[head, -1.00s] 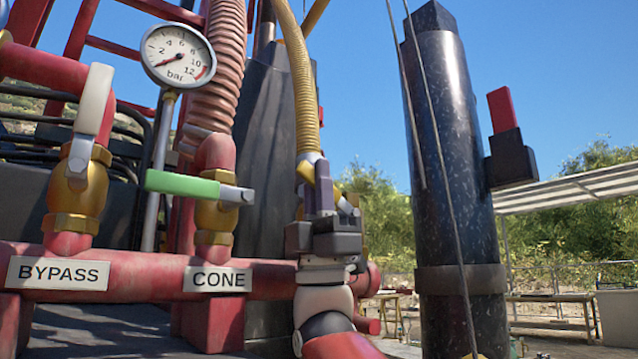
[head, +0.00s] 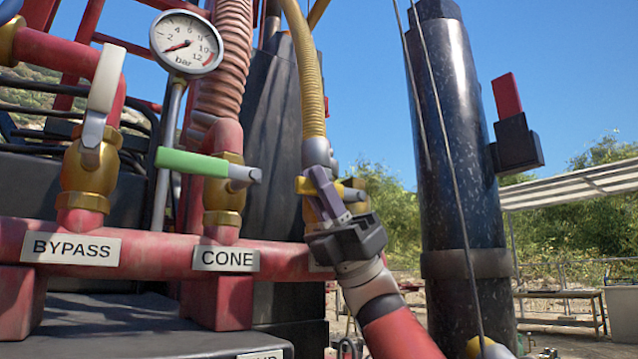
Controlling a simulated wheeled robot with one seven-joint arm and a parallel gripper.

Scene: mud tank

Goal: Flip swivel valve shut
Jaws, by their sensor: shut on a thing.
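The swivel valve (head: 312,217) is at the right end of the red manifold pipe, below the yellow hose. It is largely hidden behind my gripper. Its yellow handle (head: 304,186) lies about level, crosswise to the pipe's upright branch, and shows on both sides of my fingers. My gripper (head: 322,184) is shut on this handle, reaching up from the lower right and tilted to the upper left. The label below the valve is almost wholly covered by my gripper.
To the left, the CONE valve has a level green handle (head: 191,162), and the BYPASS valve has an upright whitish handle (head: 106,78). A pressure gauge (head: 186,42) stands above. A dark column (head: 459,150) and thin cables rise to the right of my gripper.

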